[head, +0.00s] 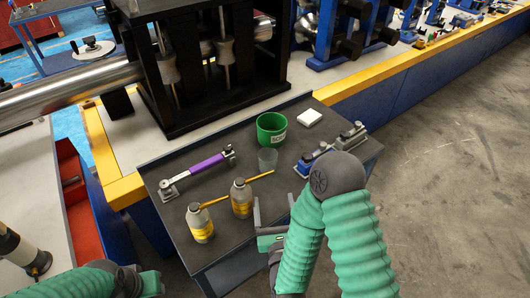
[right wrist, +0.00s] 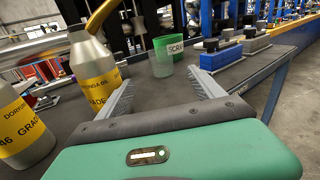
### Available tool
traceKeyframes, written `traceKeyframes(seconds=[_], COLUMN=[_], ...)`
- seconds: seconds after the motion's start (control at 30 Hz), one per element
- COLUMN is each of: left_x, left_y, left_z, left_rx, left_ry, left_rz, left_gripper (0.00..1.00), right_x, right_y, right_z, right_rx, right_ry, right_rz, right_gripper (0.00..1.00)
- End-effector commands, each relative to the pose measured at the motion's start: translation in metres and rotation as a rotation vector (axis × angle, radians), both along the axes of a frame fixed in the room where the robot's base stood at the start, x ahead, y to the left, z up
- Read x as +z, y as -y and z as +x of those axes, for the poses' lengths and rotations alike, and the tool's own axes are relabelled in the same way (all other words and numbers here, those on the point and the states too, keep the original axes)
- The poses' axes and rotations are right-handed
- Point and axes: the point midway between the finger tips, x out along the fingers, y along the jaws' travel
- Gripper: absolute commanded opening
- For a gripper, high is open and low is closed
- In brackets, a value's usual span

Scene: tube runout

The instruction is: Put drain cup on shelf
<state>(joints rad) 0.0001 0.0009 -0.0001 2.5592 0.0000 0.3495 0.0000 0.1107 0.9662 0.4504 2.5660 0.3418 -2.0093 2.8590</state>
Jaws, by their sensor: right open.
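A small clear grey cup (head: 267,158), which looks like the drain cup, stands upright on the dark cart top (head: 215,155). In the right wrist view the cup (right wrist: 162,66) shows between and beyond my fingertips. My right gripper (head: 273,208) is open and empty at the cart's near edge, short of the cup; the right wrist view shows its spread fingers (right wrist: 160,80). My left gripper (head: 145,283) is at the bottom left, away from the cart, and its jaws are unclear. I cannot clearly make out a shelf.
A green scrap bin (head: 271,128) stands just behind the cup. Two oil bottles (head: 200,223) (head: 241,198) with yellow spouts stand left of my right gripper.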

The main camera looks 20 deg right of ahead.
Motion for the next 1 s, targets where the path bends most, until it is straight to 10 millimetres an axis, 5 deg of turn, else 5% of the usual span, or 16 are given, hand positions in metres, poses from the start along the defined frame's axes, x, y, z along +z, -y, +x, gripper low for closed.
traceKeyframes(seconds=[0.5, 0.8, 1.0], left_x=[-0.042, -0.037, -0.039], left_y=[0.000, 0.000, 0.000], left_z=[-0.001, -0.001, -0.001], left_rx=[0.000, 0.000, 0.000], left_ry=[-0.001, 0.000, 0.000], left_rz=[0.000, 0.000, 0.000], left_gripper=[0.36, 0.36, 0.36], right_x=[-0.008, -0.001, -0.002], right_y=[0.009, 0.018, 0.022], right_z=[0.028, 0.099, 0.121], right_rx=[-0.012, -0.004, -0.004], right_ry=[0.004, 0.007, 0.006], right_rz=[0.016, 0.009, 0.009], right_gripper=[0.77, 0.77, 0.77])
